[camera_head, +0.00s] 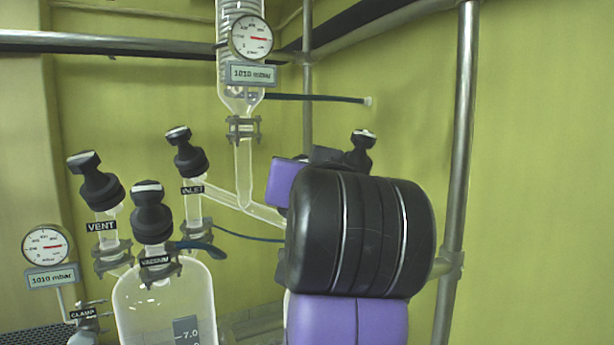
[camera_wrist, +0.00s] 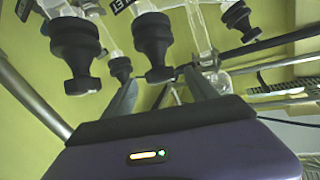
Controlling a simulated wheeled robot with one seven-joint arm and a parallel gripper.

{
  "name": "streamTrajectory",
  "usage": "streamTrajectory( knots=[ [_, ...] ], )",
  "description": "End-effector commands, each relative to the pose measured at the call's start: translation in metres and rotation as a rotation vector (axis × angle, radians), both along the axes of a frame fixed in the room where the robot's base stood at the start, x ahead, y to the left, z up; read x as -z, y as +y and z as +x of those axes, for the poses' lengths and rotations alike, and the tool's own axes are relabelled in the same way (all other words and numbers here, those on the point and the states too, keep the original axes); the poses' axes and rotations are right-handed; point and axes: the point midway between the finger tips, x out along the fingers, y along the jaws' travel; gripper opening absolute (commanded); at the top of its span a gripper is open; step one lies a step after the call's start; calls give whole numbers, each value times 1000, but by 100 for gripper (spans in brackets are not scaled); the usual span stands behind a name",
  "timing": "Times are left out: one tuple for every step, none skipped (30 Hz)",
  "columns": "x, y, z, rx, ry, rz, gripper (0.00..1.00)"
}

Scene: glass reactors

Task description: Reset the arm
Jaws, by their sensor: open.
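My arm, black and purple, fills the right middle of the head view, and it hides most of my gripper there. In the wrist view, my gripper (camera_wrist: 160,77) shows two grey fingers spread apart with no object held between them. Black valve knobs appear beyond the fingers: a near left knob (camera_wrist: 75,48), a middle knob (camera_wrist: 153,42) seen between the fingertips, and a right knob (camera_wrist: 238,18). I cannot tell whether the fingers touch the middle knob.
In the head view, the glass vessel (camera_head: 165,305) carries the vent knob (camera_head: 95,182), the vacuum knob (camera_head: 151,212) and the inlet knob (camera_head: 186,152). A column gauge (camera_head: 251,37) and a lower gauge (camera_head: 47,246) read 1010 mbar. A metal post (camera_head: 462,130) stands right of my arm.

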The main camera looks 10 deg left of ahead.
Motion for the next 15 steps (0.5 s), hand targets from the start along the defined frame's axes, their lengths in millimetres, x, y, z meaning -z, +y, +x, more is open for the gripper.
streamTrajectory(
  knots=[
    [0,0,-2,0,0,0,67],
    [0,0,-2,0,0,0,67],
    [0,0,-3,0,1,0,67],
    [0,-1,-3,0,1,0,67],
    [0,0,-3,0,1,0,67],
    [0,0,-2,0,1,0,67],
    [0,0,-2,0,1,0,67],
    [0,0,-2,0,1,0,67],
    [0,0,-2,0,1,0,67],
    [-1,-1,-2,0,-1,-1,67],
    [-2,-1,-2,0,-6,-1,67],
    [-4,-1,-2,2,-17,2,67],
    [-7,-1,-2,3,-28,3,67],
    [-11,-1,-2,3,-43,6,67],
    [-17,-2,-2,4,-69,12,67]
  ],
)
